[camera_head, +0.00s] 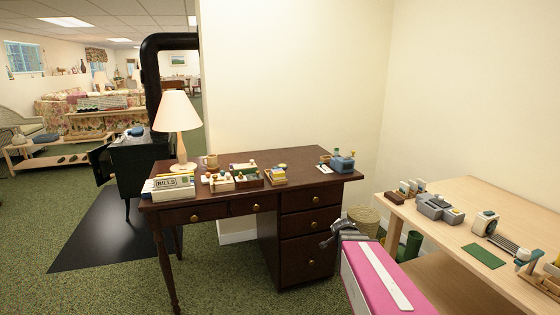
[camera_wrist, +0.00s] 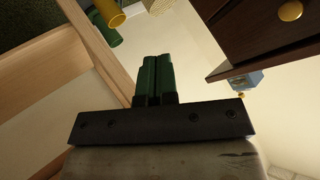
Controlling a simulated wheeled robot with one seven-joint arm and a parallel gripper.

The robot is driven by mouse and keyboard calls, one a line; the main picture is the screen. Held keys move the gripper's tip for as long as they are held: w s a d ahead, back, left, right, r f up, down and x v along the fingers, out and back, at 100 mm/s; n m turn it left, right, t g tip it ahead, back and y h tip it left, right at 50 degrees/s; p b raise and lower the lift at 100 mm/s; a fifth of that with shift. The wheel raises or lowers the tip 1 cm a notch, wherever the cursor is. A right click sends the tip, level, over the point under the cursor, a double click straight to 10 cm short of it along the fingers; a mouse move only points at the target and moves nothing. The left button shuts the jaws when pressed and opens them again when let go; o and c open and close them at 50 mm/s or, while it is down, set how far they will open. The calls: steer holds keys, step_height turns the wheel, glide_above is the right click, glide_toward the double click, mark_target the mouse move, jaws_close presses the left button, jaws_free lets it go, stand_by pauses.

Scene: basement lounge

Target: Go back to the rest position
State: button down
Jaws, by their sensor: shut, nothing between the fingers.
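My gripper (camera_wrist: 157,60) shows in the wrist view with its two dark green fingers side by side and touching. It is shut and nothing is held between the fingers. In the head view my gripper (camera_head: 324,242) appears as a small grey shape in front of the right end of the dark desk, left of the pale wooden table. Its fingertips are too small to make out clearly there. No other object belongs to the task.
The dark desk (camera_head: 305,196) holds a lamp (camera_head: 178,115), a mug and small items. The pale wooden table (camera_head: 478,240) at right bears toy-like appliances. A wicker basket (camera_head: 363,220) and green cylinder (camera_head: 411,246) stand between them. Green carpet (camera_head: 215,275) lies open at front left.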

steer(key=s+a+f+n+g+y, duration=0.1)
steer(key=s+a+n+g, duration=0.3)
steer(key=s, duration=0.6)
steer(key=s+a+f+n+g+y, duration=0.2)
steer(key=s+n+g, duration=0.4)
steer(key=s, duration=0.4)
steer(key=shift+a+f+n, duration=0.3)
steer(key=shift+a+f, duration=0.5)
steer(key=shift+a, duration=0.4)
